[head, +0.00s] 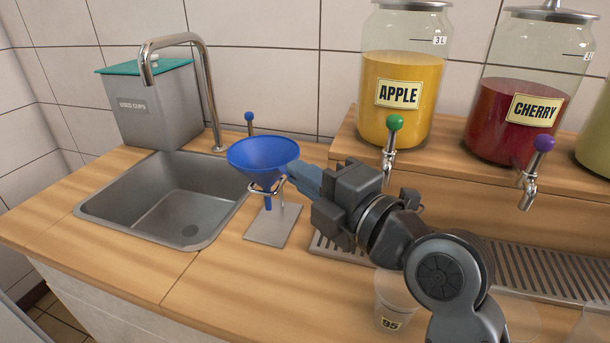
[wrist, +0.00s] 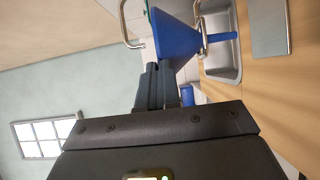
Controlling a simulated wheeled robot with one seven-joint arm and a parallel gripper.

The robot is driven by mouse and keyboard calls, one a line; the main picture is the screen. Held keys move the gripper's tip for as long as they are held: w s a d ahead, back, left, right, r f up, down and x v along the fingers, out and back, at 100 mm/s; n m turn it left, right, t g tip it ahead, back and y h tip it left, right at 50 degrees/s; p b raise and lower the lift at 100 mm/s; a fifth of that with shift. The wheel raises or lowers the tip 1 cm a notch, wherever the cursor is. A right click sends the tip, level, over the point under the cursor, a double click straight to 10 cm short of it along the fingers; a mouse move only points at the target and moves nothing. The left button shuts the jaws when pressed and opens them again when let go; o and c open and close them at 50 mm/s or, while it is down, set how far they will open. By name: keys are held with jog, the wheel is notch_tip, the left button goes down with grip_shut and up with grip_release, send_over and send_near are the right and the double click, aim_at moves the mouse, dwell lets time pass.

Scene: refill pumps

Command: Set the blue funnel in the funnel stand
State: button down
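The blue funnel (head: 262,154) is upright, mouth up. Its cone is in the wire ring of the funnel stand (head: 270,229), and its spout hangs below the ring. My gripper (head: 294,174) reaches in from the right, fingertips at the near right side of the funnel just under the rim. In the wrist view, the funnel (wrist: 178,38) lies sideways just beyond my fingertips (wrist: 158,66). The fingers are close together and look shut on the funnel's edge; the exact contact is hidden. The stand's plate (wrist: 268,28) also shows there.
The sink (head: 165,195) and its tap (head: 204,85) are left of the stand. A grey used-cups bin (head: 150,105) stands behind. Apple (head: 398,90) and cherry (head: 515,105) dispensers are on a shelf at right. A clear cup (head: 392,305) stands in front, below my arm.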

jog(key=shift+f, duration=0.2)
jog(key=c, duration=1.3)
grip_release()
jog(key=shift+o, duration=0.2)
